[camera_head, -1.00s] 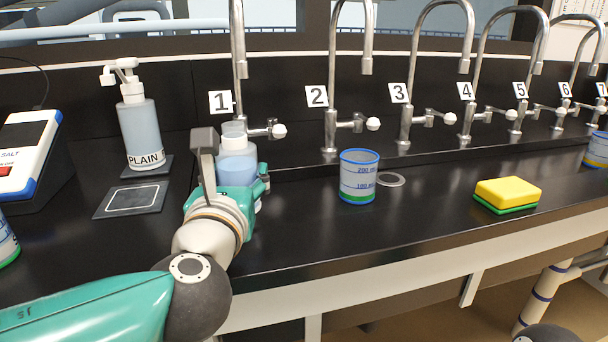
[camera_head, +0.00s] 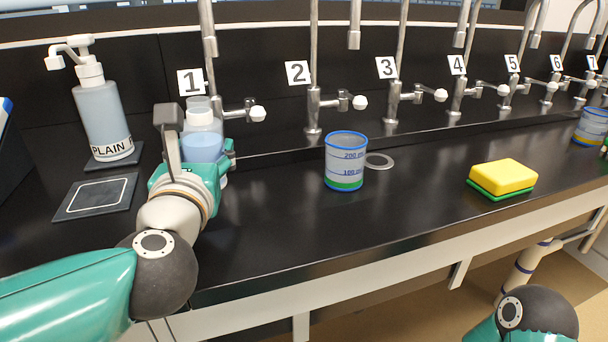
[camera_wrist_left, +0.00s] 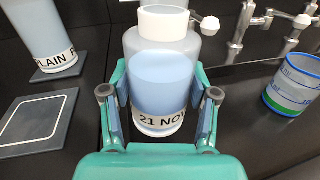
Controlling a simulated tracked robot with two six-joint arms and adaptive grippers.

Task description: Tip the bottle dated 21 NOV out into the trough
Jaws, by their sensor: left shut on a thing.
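The bottle dated 21 NOV (camera_wrist_left: 160,80) has pale blue liquid, a white cap and a date label partly cut off by my gripper. It stands upright by tap 1, and it also shows in the head view (camera_head: 202,146). My left gripper (camera_wrist_left: 158,112) is shut on it, one finger at each side; the gripper also shows in the head view (camera_head: 190,170). A translucent shape shows behind its cap, too hidden to identify. A dark ledge (camera_head: 290,150) runs below the taps; the trough's inside cannot be made out.
A PLAIN pump bottle (camera_head: 104,118) stands left on a dark pad, behind an outlined square mat (camera_head: 97,197). Numbered taps line the back. The front counter is mostly clear.

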